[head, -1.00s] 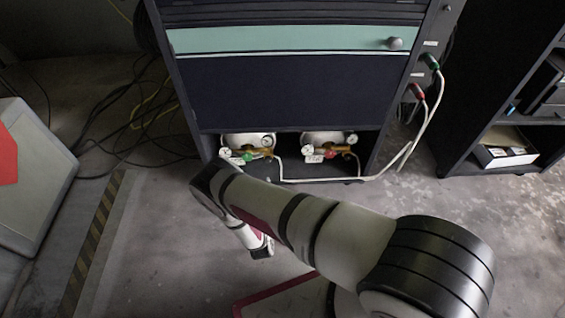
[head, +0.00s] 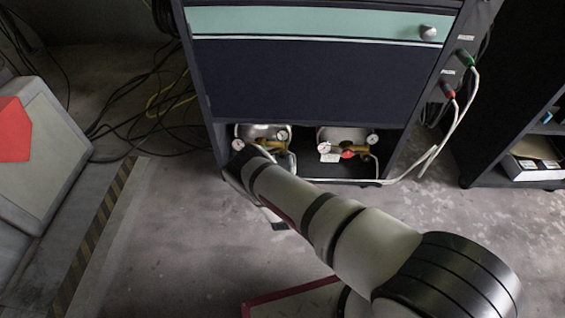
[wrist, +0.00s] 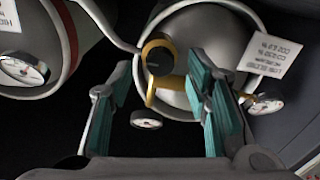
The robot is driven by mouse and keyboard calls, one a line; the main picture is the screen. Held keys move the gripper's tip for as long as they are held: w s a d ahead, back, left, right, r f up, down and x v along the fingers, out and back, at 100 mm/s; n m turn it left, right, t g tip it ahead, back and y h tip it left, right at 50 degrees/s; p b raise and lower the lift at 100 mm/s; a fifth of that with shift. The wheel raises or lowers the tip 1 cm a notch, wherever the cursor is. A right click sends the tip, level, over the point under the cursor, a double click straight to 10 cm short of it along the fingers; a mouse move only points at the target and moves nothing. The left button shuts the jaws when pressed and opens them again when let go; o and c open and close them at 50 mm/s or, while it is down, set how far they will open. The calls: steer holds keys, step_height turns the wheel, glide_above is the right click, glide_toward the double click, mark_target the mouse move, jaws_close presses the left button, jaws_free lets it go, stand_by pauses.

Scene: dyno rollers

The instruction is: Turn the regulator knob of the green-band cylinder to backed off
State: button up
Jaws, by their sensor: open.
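In the head view two gas cylinders lie in the open bay at the cabinet's bottom, the left one (head: 265,131) and the right one (head: 342,134). My arm partly covers the left cylinder's regulator and hides my gripper there. In the wrist view a grey cylinder (wrist: 211,38) lies ahead, with brass fittings and a dark round knob (wrist: 158,58). My gripper (wrist: 158,65) is open, its teal-padded fingers on either side of that knob in the picture. I cannot tell whether they touch it. No green band is discernible.
The right cylinder has a red knob (head: 347,154). The wrist view shows a hanging white tag (wrist: 265,52), several gauges including a low one (wrist: 146,119), and a neighbouring cylinder (wrist: 25,42) at left. A white hose (head: 440,135) runs along the cabinet's right side.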

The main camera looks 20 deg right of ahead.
steer(key=shift+x, duration=1)
jaws_close()
